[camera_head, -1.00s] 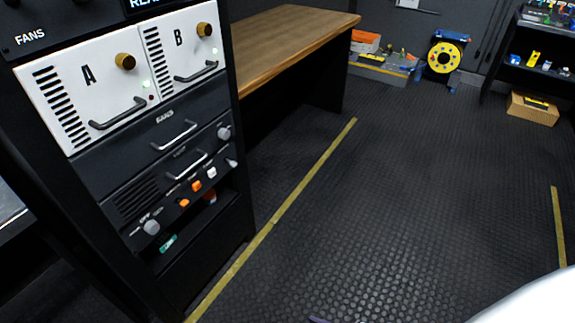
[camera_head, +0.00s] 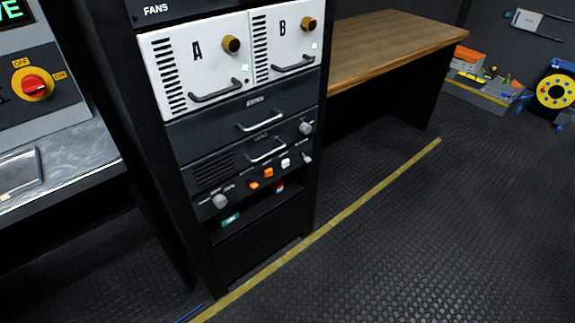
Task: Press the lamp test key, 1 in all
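An equipment rack (camera_head: 266,250) stands left of centre. Its lower panel carries two orange keys, one at the left (camera_head: 254,185) and one at the right (camera_head: 268,173), and a white key (camera_head: 286,163). The small lettering by them is too blurred to read, so I cannot tell which is the lamp test key. A grey knob (camera_head: 220,202) sits at the panel's left end. Above are white modules A (camera_head: 197,62) and B (camera_head: 285,40) with brass knobs and handles. Neither of my grippers is in view.
A console with a red rotary switch (camera_head: 33,85) and a grey ledge (camera_head: 62,160) stands left of the rack. A wooden-topped desk (camera_head: 390,42) is behind it at right. A yellow floor line (camera_head: 345,215) runs past the rack. The floor at right is clear.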

